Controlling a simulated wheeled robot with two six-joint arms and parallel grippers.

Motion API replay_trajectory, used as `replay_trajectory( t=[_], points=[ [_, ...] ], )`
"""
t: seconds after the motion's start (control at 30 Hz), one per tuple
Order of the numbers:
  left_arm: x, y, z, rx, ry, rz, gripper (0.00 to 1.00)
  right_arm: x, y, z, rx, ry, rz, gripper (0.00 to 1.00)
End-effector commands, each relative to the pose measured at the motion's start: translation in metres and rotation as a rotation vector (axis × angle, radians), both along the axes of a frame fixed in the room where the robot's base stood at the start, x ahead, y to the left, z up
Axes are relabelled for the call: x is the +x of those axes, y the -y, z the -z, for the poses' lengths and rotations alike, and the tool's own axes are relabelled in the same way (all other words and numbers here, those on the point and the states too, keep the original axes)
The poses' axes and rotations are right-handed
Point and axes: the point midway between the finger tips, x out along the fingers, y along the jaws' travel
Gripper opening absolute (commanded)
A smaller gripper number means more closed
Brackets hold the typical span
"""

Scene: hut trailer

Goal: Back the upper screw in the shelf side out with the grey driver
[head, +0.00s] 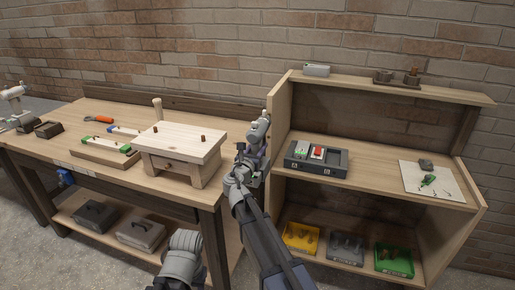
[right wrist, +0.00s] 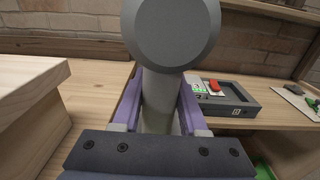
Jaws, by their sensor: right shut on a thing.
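My right gripper (head: 256,143) is up at the left side panel (head: 279,112) of the shelf unit. In the right wrist view its two purple fingers are shut around the grey driver (right wrist: 170,32), whose round grey end faces the camera. The driver's tip is hidden behind its own body and the gripper. The upper screw cannot be made out in either view, so I cannot tell whether the driver touches it. My left gripper is not in view; only a grey part of an arm shows at the bottom of the head view.
A dark tray (head: 316,172) with a red item sits on the middle shelf beside the panel. A white sheet (head: 432,181) lies further right. A wooden box stand (head: 180,150) is on the workbench (head: 95,115) to the left. Yellow, grey and green bins (head: 394,274) stand below.

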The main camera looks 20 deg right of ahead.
Motion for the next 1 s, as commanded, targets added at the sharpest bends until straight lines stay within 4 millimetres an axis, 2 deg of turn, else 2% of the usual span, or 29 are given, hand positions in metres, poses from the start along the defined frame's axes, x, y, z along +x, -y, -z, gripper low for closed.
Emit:
replay_trajectory(
  t=[1.0],
  points=[
    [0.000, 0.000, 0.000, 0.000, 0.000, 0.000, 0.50, 0.010, 0.007, -0.001, -0.003, 0.001, 0.001, 0.00]
  ],
)
